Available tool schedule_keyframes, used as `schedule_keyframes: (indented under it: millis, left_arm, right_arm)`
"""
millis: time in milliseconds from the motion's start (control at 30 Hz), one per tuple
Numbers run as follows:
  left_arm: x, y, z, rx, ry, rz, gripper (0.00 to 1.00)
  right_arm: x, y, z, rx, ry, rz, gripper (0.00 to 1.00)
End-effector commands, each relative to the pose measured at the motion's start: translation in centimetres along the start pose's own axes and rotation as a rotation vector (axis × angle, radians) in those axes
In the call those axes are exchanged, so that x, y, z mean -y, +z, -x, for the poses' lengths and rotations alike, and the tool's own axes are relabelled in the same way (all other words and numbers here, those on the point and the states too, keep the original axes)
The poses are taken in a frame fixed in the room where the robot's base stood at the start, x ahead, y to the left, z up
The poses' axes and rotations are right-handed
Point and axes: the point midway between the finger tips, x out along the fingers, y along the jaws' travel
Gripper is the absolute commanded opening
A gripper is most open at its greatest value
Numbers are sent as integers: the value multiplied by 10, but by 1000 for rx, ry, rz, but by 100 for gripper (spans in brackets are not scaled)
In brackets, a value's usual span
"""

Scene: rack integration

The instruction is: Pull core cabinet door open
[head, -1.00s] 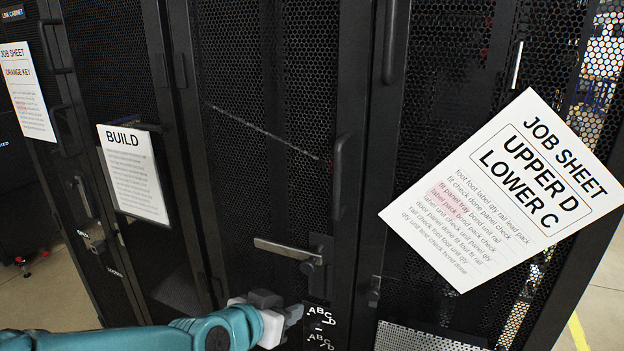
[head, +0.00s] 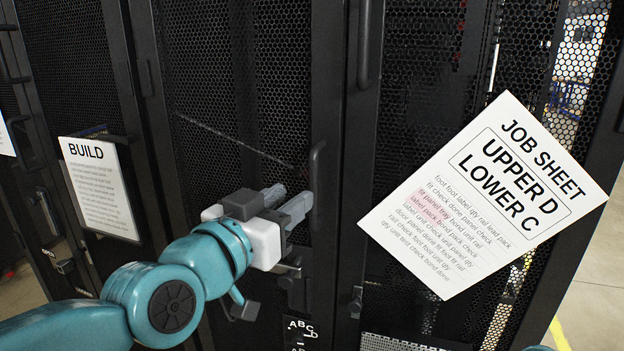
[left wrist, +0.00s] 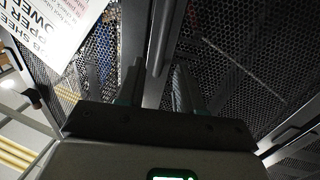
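The black mesh cabinet door (head: 245,110) in the middle of the head view looks shut; no label on it names it as the core cabinet. Its upright bar handle (head: 317,185) is on the door's right side. Below it is a latch (head: 292,282), partly hidden by my arm, with an ABCD dial plate (head: 300,328) underneath. My left gripper (head: 287,199) is open, its fingertips just left of the handle; I cannot tell whether they touch it. In the left wrist view the two fingers (left wrist: 158,85) are apart, with a dark upright edge beyond. My right gripper is not in view.
A job sheet (head: 485,195) reading UPPER D, LOWER C hangs tilted on the mesh panel to the right. A BUILD sheet (head: 98,188) is on the cabinet to the left. Another upright handle (head: 370,45) is above right. Bare floor (head: 590,290) shows at the far right.

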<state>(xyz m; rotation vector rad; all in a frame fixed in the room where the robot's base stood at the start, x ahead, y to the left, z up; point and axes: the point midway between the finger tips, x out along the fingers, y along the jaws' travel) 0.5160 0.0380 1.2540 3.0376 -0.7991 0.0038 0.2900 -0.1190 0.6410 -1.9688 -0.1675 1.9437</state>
Motion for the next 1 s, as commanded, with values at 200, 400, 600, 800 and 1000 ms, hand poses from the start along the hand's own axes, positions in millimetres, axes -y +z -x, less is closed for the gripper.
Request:
schedule_keyframes:
  millis: [200, 400, 600, 800, 1000]
  left_arm:
    - [1, 0, -50, 4, -1, 0, 36]
    - [2, 0, -74, 2, -3, 1, 36]
    - [3, 0, -80, 1, -3, 0, 36]
    - [2, 0, -79, 1, -3, 0, 23]
    - [2, 0, -79, 1, -3, 0, 0]
  right_arm:
    - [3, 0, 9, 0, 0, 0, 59]
    - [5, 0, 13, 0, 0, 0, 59]
    - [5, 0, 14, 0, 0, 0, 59]
    - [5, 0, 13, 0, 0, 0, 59]
    - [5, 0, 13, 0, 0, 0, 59]
